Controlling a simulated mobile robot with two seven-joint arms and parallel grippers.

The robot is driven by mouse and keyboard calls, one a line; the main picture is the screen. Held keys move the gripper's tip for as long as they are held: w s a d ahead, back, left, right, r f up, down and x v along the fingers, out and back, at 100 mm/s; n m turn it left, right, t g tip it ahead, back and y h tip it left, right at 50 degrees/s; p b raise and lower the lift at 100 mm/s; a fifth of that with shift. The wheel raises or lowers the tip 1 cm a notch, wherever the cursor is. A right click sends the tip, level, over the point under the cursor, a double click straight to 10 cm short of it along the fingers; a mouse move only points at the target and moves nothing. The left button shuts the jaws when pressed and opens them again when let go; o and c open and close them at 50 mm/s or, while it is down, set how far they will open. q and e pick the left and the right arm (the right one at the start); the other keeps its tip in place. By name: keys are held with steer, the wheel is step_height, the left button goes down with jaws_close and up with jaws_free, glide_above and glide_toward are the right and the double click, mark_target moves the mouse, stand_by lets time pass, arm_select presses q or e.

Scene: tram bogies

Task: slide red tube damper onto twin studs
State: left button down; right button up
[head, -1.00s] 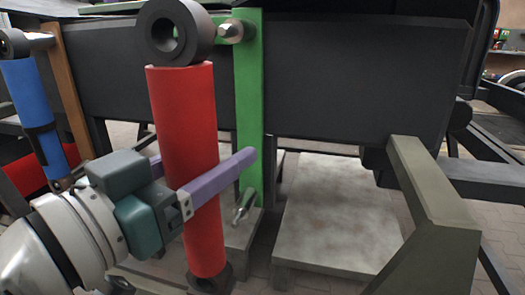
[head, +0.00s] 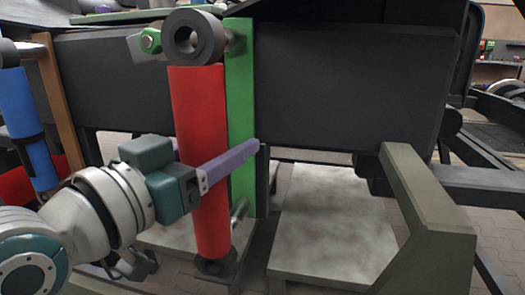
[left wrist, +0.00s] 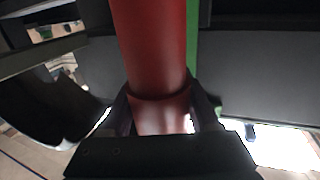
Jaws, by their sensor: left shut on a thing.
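The red tube damper (head: 200,115) stands upright in front of the green bracket (head: 240,85). My left gripper (head: 222,162) is shut on its lower half with purple fingers; the left wrist view shows the red tube (left wrist: 150,45) between the fingers. The damper's dark upper eye (head: 193,37) overlaps the upper stud (head: 236,42), which shows at its right. The lower eye (head: 215,266) appears below the lower stud (head: 240,208), which sticks out from the bracket's foot. Both eyes look in front of the studs; the remaining gap is hard to judge. My right gripper is not in view.
A blue damper (head: 25,125) stands at the left beside a brown bracket (head: 57,100). A dark frame beam (head: 350,85) runs behind. A grey-green stand (head: 425,210) is at the right. Pale slabs (head: 335,225) lie on the floor. A green nut (head: 150,40) shows left of the upper eye.

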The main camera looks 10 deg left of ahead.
mark_target(182, 156)
arm_select(q)
steer(key=shift+w+d+r+b, duration=0.1)
steer(key=shift+w+b, duration=0.45)
steer(key=shift+w, duration=0.85)
steer(key=shift+w+r+b, duration=0.1)
steer(key=shift+w+b, duration=0.4)
steer(key=shift+w, duration=0.95)
steer(key=c, duration=0.5)
jaws_free()
steer(key=shift+c, duration=0.2)
steer(key=o, duration=0.5)
steer(key=shift+f, duration=0.15)
steer(key=p+v, duration=0.2)
steer(key=v, duration=0.8)
